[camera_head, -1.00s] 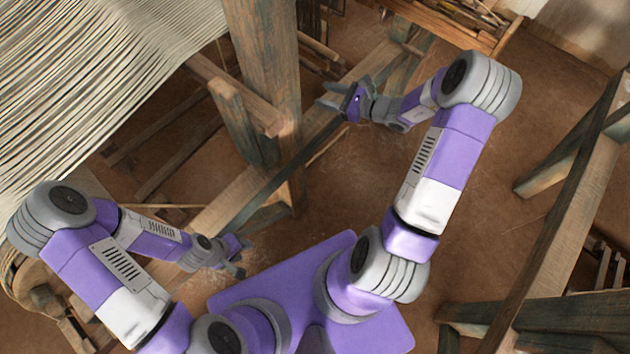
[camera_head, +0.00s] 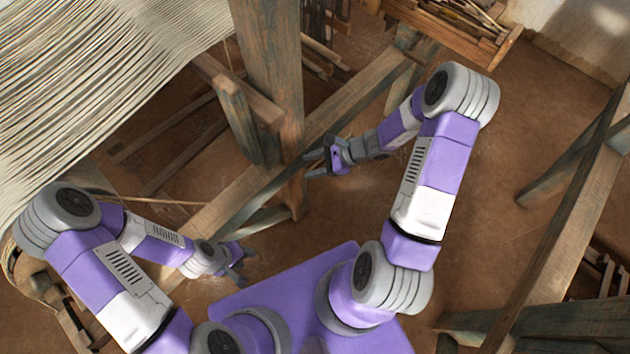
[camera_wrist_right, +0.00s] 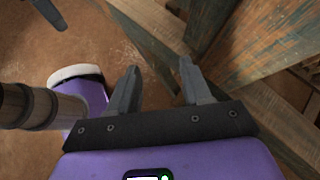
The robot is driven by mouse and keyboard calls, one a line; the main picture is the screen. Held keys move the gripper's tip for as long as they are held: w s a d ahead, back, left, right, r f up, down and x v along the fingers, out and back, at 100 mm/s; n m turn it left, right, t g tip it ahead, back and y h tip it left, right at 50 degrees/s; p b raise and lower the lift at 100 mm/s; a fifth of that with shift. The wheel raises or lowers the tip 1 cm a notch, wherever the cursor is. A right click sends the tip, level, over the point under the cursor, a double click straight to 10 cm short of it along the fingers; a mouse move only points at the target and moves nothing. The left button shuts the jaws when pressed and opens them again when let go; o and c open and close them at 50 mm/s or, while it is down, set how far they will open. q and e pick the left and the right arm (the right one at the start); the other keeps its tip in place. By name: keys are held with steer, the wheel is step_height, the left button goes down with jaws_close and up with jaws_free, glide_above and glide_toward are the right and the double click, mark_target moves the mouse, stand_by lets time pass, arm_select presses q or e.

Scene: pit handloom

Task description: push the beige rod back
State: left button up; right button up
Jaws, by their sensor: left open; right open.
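A thin beige rod (camera_head: 165,200) shows in the head view at the left, running roughly level behind my left forearm toward the wooden beam. Its left part is hidden by my left arm. My left gripper (camera_head: 245,264) is open and empty, low and to the right of the rod, apart from it. My right gripper (camera_head: 311,162) is open near the wooden post, well to the right of the rod. In the right wrist view its two fingers (camera_wrist_right: 157,85) are spread with nothing between them. I cannot make out the rod in that view.
The loom's pale warp threads (camera_head: 100,70) fill the upper left. A thick wooden post (camera_head: 272,80) and a long diagonal beam (camera_head: 350,103) stand in front of me. A wooden tray (camera_head: 460,25) with sticks is at the top right. The earthen floor (camera_head: 480,180) is open at right.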

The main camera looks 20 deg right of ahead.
arm_select(q)
steer(key=shift+s, duration=0.4)
arm_select(e)
steer(key=shift+n+g+h, duration=0.3)
steer(key=shift+n+g, duration=0.5)
steer(key=shift+s+a+f, duration=0.4)
steer(key=shift+s+f, duration=0.15)
steer(key=shift+s, duration=0.3)
steer(key=shift+s+a+f, duration=0.4)
steer(key=shift+s+f, duration=0.15)
steer(key=shift+s, duration=0.25)
